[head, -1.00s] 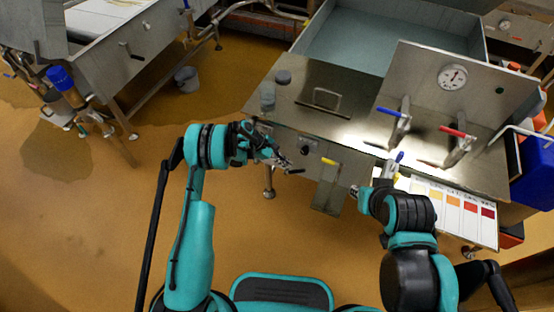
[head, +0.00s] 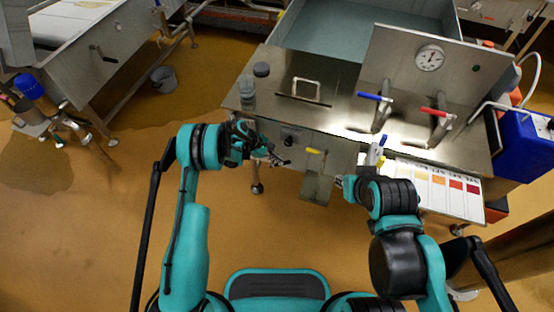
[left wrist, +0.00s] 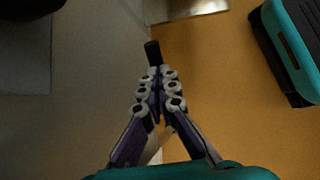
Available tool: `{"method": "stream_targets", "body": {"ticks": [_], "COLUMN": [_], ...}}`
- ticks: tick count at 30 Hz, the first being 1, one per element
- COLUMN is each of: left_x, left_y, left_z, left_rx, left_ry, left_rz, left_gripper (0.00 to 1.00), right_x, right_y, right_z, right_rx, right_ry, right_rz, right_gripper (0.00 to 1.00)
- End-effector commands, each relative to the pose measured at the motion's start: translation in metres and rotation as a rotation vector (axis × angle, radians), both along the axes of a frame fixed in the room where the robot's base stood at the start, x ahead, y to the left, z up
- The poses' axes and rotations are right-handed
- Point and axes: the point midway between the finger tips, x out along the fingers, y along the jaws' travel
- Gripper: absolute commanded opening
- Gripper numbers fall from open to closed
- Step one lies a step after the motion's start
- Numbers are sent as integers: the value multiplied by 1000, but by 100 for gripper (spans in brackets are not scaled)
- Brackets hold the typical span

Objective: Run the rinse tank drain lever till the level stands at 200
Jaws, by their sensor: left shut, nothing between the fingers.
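The steel rinse tank (head: 362,30) stands at the upper right in the head view. A round dial (head: 430,58) is on its upright panel, its needle too small to read. A blue-handled lever (head: 375,97) and a red-handled lever (head: 436,112) stand on the deck. A yellow handle (head: 313,151) and a black knob (head: 289,139) are on the front. My left gripper (head: 272,158) is shut below the knob.
A colour chart (head: 437,190) hangs on the tank front at right. A blue container (head: 523,145) is at the far right. A grey bucket (head: 163,76) stands left.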

Motion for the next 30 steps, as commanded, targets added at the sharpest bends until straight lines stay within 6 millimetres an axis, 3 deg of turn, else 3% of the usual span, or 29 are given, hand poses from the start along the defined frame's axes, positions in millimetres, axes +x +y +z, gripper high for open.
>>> {"method": "stream_targets", "body": {"ticks": [18, 30], "left_x": [-6, -11], "left_y": [-17, -33], "left_z": [-9, -28], "left_rx": [271, 266], "left_ry": [-90, -87], "left_rz": [-6, -1], "left_gripper": [0, 0], "right_x": [0, 0], "right_y": [0, 0], "right_z": [2, -3], "right_rx": [0, 0], "right_ry": [0, 0], "right_rz": [0, 0], "right_gripper": [24, 24]}}
